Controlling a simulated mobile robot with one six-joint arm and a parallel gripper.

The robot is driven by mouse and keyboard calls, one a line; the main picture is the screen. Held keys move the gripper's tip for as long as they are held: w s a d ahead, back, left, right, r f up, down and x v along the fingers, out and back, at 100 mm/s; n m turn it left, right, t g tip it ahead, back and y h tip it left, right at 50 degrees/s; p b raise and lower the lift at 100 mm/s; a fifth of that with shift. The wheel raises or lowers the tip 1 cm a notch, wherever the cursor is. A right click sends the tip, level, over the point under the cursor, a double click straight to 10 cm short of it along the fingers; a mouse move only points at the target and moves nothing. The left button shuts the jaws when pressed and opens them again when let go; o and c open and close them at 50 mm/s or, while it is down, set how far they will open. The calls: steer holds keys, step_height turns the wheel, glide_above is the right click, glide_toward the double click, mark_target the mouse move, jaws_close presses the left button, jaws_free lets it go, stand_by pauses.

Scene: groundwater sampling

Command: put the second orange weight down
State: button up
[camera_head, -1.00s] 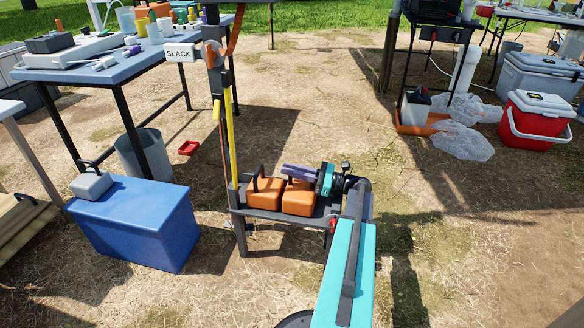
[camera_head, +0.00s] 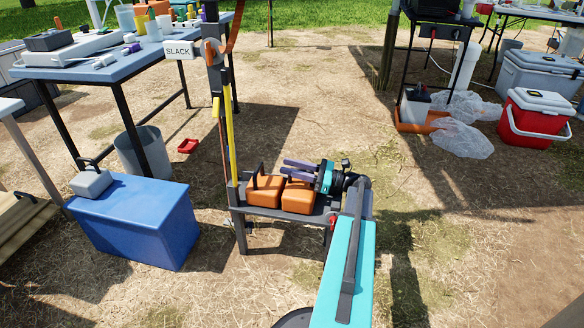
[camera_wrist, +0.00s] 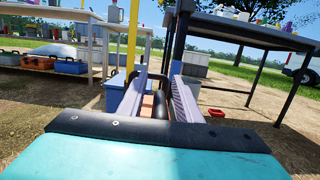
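Two orange weights stand side by side on a small dark shelf (camera_head: 318,214) at the foot of a post. The left weight (camera_head: 264,193) has an upright dark handle. The right weight (camera_head: 298,199) is under my gripper (camera_head: 286,167), which reaches in from the right. My gripper is open, its two purple fingers apart near the right weight's handle, which is mostly hidden in the head view. In the wrist view, the open fingers of my gripper (camera_wrist: 159,78) have a dark, handle-like shape and a patch of orange-brown between them.
A yellow rod (camera_head: 232,135) and a "SLACK" sign (camera_head: 181,51) are at the post. A blue box (camera_head: 135,225) with a grey block (camera_head: 91,182) on it stands left. A grey bin (camera_head: 143,152) and a red tray (camera_head: 188,146) lie behind.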

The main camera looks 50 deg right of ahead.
steer(key=p+v, duration=0.5)
steer(key=v, duration=0.7)
stand_by(0.6)
steer(key=shift+s, duration=0.15)
